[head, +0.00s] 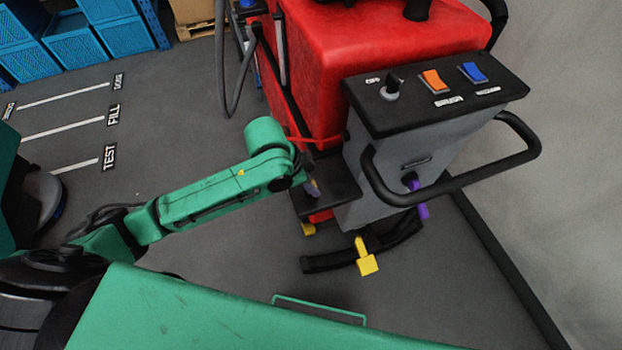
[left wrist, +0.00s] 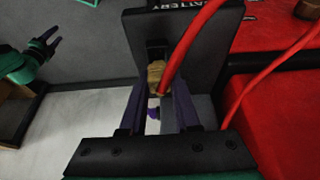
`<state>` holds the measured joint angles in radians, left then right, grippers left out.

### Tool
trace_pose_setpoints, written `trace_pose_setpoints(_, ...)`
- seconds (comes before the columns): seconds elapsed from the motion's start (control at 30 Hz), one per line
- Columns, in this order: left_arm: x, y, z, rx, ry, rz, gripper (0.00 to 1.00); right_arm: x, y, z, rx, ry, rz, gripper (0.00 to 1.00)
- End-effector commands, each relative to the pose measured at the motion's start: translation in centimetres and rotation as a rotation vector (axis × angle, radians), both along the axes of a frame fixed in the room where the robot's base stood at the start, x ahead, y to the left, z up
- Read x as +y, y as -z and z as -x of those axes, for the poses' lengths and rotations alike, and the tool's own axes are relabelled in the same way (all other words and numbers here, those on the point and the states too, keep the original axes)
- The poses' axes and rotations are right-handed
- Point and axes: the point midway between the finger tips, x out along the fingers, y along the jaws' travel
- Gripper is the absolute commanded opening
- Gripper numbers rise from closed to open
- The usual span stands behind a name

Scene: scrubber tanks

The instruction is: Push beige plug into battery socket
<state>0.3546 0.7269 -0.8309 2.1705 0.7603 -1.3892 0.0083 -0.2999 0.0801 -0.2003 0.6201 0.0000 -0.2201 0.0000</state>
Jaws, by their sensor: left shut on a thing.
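The beige plug (left wrist: 156,73) is between the fingertips of my left gripper (left wrist: 158,88), which is shut on it. A red cable (left wrist: 187,47) runs from the plug up past the panel. The battery socket (left wrist: 156,46) is a dark recess in a black panel marked BATTERY, right beyond the plug. I cannot tell whether the plug touches or enters it. In the head view my left gripper (head: 313,188) is beside the machine's dark ledge, and the plug is mostly hidden there. My right gripper (left wrist: 46,42) shows at the left of the left wrist view, open and empty.
The red scrubber body (head: 375,45) and its grey control column (head: 400,165) stand close to the gripper. A black handle loop (head: 450,187) sticks out to the right. A yellow pedal (head: 366,258) is low in front. Blue crates (head: 78,38) are far left.

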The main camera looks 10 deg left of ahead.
Motion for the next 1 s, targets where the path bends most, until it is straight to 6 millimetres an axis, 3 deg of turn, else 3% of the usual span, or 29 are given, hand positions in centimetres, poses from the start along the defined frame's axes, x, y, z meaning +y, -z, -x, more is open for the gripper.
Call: trace_pose_setpoints(1.0,0.0,0.6,0.1,0.000,0.001,0.000,0.00,0.0,-0.8,0.0,0.000,0.000,0.001,0.50)
